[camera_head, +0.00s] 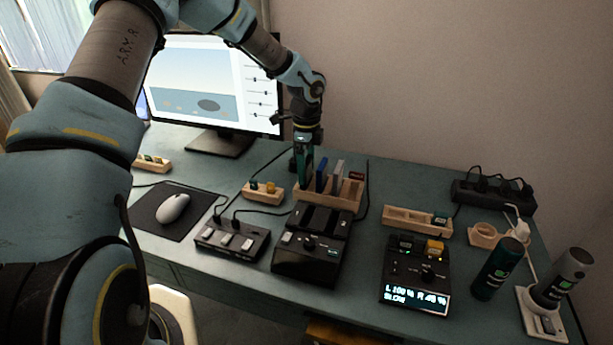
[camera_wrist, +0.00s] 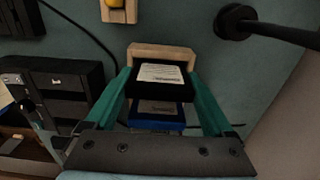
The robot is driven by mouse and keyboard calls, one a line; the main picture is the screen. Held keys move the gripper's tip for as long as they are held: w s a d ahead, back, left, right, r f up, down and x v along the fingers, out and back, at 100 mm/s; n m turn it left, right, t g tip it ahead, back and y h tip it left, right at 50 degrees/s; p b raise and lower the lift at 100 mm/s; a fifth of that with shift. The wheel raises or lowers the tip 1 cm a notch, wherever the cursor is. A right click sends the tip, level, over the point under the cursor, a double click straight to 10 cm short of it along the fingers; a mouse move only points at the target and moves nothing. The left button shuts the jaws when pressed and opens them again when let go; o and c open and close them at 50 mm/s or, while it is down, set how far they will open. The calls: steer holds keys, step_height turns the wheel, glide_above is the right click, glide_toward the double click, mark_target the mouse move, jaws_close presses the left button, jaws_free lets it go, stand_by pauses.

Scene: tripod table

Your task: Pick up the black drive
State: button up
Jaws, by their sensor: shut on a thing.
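The black drive (camera_wrist: 160,80), with a white label on its end, sits between the two green fingers of my gripper (camera_wrist: 158,86) in the wrist view. My gripper is shut on it. In the head view my gripper (camera_head: 303,172) points down at the left end of the wooden rack (camera_head: 345,196), and its fingers hide the black drive there. The rack's end also shows beyond the drive in the wrist view (camera_wrist: 162,52). I cannot tell whether the drive is still seated in its slot. A blue drive (camera_head: 321,174) stands just right of my gripper.
A white drive (camera_head: 337,176) and a reddish one (camera_head: 356,177) stand further right in the rack. A black docking unit (camera_head: 310,256) is in front of it. A monitor (camera_head: 208,80) stands behind left, with cables nearby. Bottles (camera_head: 497,268) stand at the right.

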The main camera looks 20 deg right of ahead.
steer(key=shift+c, duration=0.7)
steer(key=shift+r, duration=0.1)
